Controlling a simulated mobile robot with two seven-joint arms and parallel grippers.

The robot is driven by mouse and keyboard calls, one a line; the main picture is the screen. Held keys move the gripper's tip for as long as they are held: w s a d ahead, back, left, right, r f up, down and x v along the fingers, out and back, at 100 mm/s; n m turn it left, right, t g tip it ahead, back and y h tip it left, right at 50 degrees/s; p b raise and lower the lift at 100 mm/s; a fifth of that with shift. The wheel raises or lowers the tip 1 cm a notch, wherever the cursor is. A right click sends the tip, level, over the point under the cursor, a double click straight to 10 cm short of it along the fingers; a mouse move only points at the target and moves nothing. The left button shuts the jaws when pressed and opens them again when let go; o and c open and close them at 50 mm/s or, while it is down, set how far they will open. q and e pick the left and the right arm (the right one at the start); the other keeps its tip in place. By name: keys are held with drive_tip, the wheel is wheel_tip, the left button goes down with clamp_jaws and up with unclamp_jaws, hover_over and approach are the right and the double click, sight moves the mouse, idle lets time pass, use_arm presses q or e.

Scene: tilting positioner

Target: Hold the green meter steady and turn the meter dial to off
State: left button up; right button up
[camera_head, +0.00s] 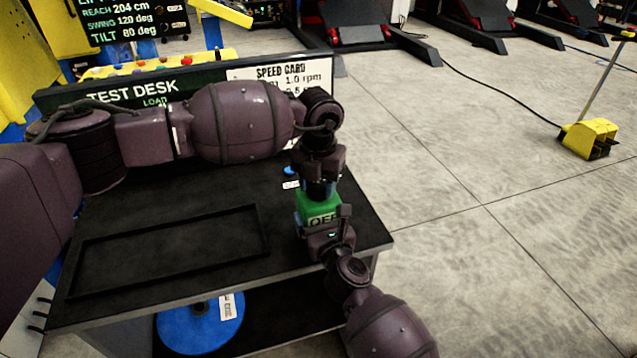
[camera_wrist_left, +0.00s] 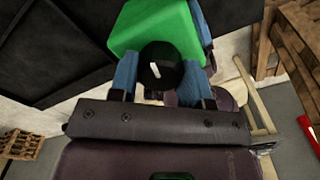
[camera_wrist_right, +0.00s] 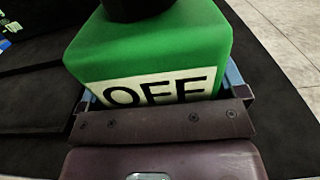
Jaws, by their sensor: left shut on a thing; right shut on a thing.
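The green meter (camera_head: 305,205) is at the right end of the black desk in the head view, between my two grippers. Its OFF label faces my right wrist camera (camera_wrist_right: 160,89). My right gripper (camera_head: 325,226) is shut on the meter's body, its blue fingers on either side in the right wrist view. The round black dial (camera_wrist_left: 162,68) has a white mark and shows between the blue fingers of my left gripper (camera_head: 319,184), which is shut on it. The dial also shows at the top of the right wrist view (camera_wrist_right: 135,8). The dial is mostly hidden in the head view.
An empty black-rimmed tray area (camera_head: 75,270) is on the desk's left. The TEST DESK sign (camera_head: 60,97) and speed card (camera_head: 245,75) stand along the back. A blue disc (camera_head: 180,328) lies on the lower shelf. A yellow pedal (camera_head: 582,138) is on the floor at right.

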sight(318, 184)
use_arm(q)
drive_tip(key=shift+w+r+n, duration=0.1)
drive_tip(key=shift+n, duration=1.1)
drive_tip(key=o, duration=0.9)
drive_tip(key=shift+o, duration=0.2)
wheel_tip(318, 184, up, 12)
use_arm(e)
drive_tip(key=o, duration=0.8)
